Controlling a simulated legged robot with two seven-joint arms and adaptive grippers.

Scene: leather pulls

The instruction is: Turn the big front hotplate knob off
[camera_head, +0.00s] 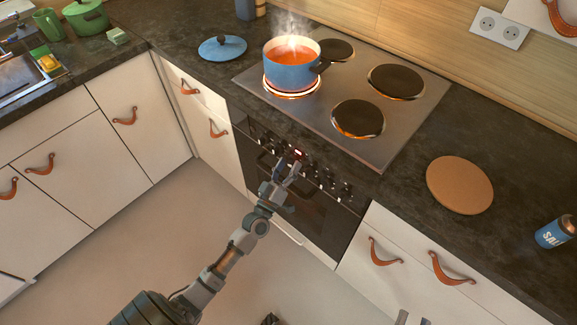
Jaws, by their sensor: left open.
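The blue pot (291,72) of steaming orange-red soup stands on the front left hotplate (292,91), whose rim glows orange. The oven's front panel below the cooktop carries a row of small dark knobs (328,178) and a small red-lit display (297,153). My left gripper (289,171) is open and empty in front of the middle of this panel. It hides part of the knob row. I cannot tell whether it touches a knob, nor read the knob positions. A grey tip at the bottom edge seems to be my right gripper (411,319), mostly cut off.
The steel cooktop (420,112) has other dark hotplates. A blue lid (222,47) lies left of the pot. A round brown board (459,185) and a blue salt container (555,232) are on the right counter. Leather pulls (384,253) stick out from drawers beside the oven.

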